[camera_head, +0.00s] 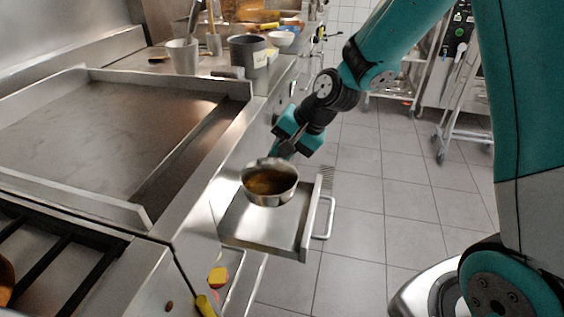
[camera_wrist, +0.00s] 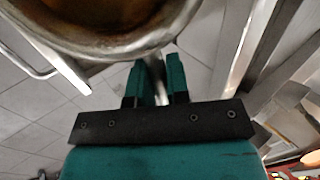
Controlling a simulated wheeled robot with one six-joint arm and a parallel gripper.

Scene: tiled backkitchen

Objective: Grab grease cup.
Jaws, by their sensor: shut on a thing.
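The grease cup (camera_head: 269,184) is a round metal cup with brownish, greasy contents. In the head view it appears upright over the open metal drawer (camera_head: 312,215) below the griddle; I cannot tell how far above the drawer it is. My gripper (camera_head: 284,151) reaches it from behind and is shut on it at its far side. In the wrist view the grease cup (camera_wrist: 150,45) fills the top of the picture, just beyond the fingers of my gripper (camera_wrist: 158,75).
The griddle (camera_head: 100,130) with raised metal edges lies to the left. A dark pot (camera_head: 248,54), a light cup (camera_head: 183,56) and a white bowl (camera_head: 281,38) stand on the counter behind. Yellow items (camera_head: 217,277) sit lower front.

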